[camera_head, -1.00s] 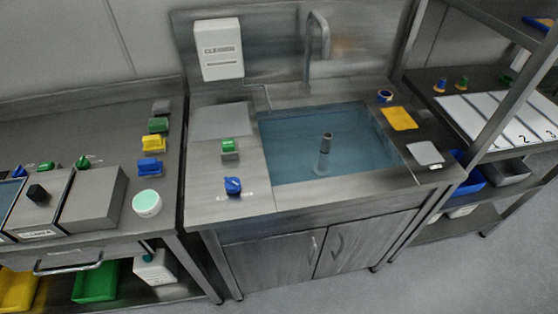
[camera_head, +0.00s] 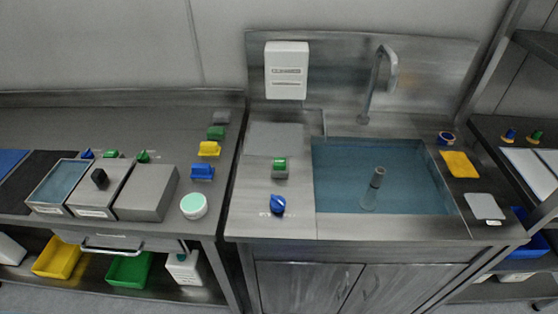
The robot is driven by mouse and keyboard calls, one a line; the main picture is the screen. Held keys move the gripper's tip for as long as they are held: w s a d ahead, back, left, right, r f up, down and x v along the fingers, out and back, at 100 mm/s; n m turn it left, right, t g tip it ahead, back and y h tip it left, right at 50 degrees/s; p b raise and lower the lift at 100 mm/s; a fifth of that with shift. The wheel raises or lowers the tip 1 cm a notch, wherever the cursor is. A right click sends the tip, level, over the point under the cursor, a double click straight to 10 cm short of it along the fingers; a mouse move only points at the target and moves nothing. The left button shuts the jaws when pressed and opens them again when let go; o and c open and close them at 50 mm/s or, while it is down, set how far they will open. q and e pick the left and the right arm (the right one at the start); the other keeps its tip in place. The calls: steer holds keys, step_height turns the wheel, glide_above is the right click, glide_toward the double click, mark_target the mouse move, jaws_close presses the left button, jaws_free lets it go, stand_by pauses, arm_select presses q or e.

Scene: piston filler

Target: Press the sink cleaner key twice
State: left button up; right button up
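The sink unit (camera_head: 332,232) stands right of centre, its basin (camera_head: 400,190) filled with blue water and an upright grey cylinder (camera_head: 373,188) in it. On the deck left of the basin are a green key on a grey block (camera_head: 280,167) and a blue knob (camera_head: 278,204) with small unreadable lettering beside it. A white box (camera_head: 286,70) with a dark label, too small to read now, is on the backsplash. I cannot tell for certain which of these is the cleaner key. Neither of my grippers is in view.
A tap (camera_head: 377,80) rises behind the basin. Yellow (camera_head: 459,165) and light grey (camera_head: 484,206) pads lie right of it. The left bench (camera_head: 60,113) holds metal boxes, coloured blocks and a round white tub (camera_head: 193,206). A shelf rack (camera_head: 525,150) stands at right.

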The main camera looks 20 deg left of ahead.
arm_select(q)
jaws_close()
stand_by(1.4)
